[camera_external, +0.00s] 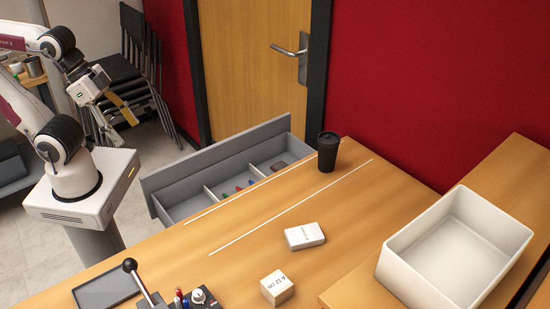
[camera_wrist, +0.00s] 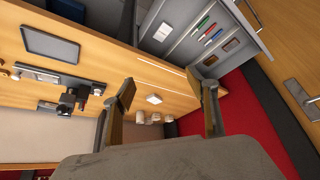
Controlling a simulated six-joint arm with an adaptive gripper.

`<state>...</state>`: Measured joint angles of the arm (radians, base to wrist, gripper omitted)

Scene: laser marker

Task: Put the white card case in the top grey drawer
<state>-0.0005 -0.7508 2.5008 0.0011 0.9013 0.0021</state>
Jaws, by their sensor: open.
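The white card case (camera_external: 305,236) lies flat on the wooden table, near the middle of the external view. A small white case in the wrist view (camera_wrist: 153,99) appears to be the same one, seen between my fingers but far beyond them. The grey drawer (camera_external: 215,154) is pulled open at the table's far left side, with divided compartments holding small coloured items; it also shows at the top of the wrist view (camera_wrist: 178,42). My gripper (camera_external: 108,130) is open and empty, raised left of the drawer and well away from the case; its fingers frame the wrist view (camera_wrist: 165,92).
A black cup (camera_external: 328,152) stands near the drawer. A large white bin (camera_external: 408,268) is at the right. A lever device (camera_external: 143,282) and dark tray (camera_external: 106,287) are at the front left.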

